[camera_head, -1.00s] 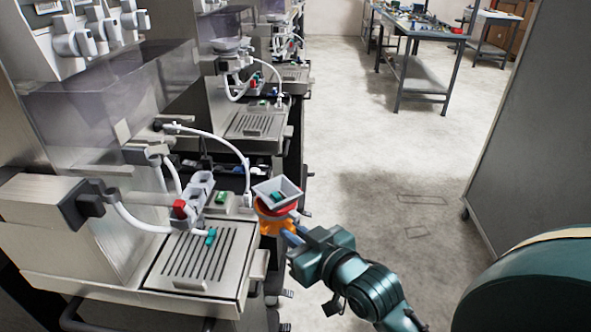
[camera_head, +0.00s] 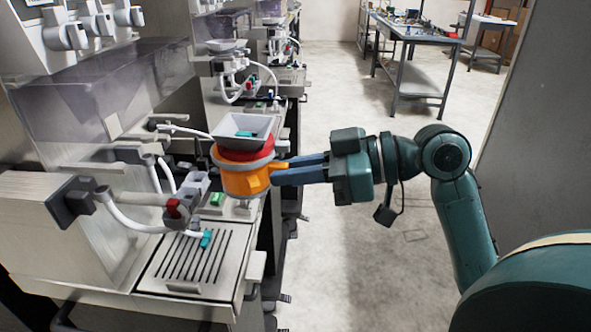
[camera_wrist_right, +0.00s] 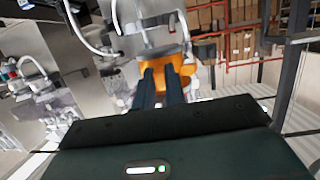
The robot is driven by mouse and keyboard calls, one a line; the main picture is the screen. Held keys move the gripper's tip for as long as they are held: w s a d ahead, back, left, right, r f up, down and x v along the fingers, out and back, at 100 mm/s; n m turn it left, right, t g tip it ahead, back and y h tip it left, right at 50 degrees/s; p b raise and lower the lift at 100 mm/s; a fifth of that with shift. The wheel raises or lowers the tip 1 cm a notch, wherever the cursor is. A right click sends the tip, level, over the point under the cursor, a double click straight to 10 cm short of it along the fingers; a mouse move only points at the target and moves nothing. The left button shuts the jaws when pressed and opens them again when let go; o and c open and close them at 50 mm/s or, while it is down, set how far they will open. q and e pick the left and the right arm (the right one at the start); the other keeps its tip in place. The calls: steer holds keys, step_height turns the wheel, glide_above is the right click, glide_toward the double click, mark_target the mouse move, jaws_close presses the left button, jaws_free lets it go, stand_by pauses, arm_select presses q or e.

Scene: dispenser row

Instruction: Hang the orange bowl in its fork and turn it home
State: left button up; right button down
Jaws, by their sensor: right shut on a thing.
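The orange bowl (camera_head: 243,181) has a grey band, a red ring and a square grey hopper (camera_head: 245,130) on top, with a small teal piece inside. It looks upright, in the air near the front edge of the nearest machine. My right gripper (camera_head: 280,173) is shut on the bowl's orange tab from the right. In the right wrist view the dark fingers reach the orange bowl (camera_wrist_right: 170,72). I cannot tell which part is the bowl's fork; a grey bracket (camera_head: 190,185) with a red knob (camera_head: 173,208) is left of the bowl. My left gripper is not in view.
The nearest machine has a slotted drip tray (camera_head: 200,262) with a teal piece (camera_head: 206,238) on it. White hoses (camera_head: 130,215) arch beside it. More machines stand behind in a row. The aisle floor (camera_head: 340,260) is open, with a workbench (camera_head: 415,50) at the back.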

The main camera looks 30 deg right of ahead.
mark_target(266, 167)
steer(key=shift+s+a+r+n+g, duration=0.15)
steer(key=shift+s+r+n+g, duration=0.15)
steer(key=shift+s+r+g, duration=0.15)
steer(key=shift+w+a+p, duration=0.3)
steer(key=shift+w+a, duration=0.1)
steer(key=shift+a, duration=0.1)
steer(key=shift+w+a+p, duration=0.4)
steer(key=shift+w+a, duration=0.3)
steer(key=shift+a, duration=0.35)
steer(key=shift+w+a+p, duration=0.3)
steer(key=shift+w+a, duration=0.4)
steer(key=shift+a, duration=0.35)
steer(key=shift+w+a, duration=0.65)
steer(key=shift+a, duration=0.3)
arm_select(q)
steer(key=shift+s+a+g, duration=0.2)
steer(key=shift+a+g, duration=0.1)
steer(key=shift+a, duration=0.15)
arm_select(e)
steer(key=shift+a, duration=0.1)
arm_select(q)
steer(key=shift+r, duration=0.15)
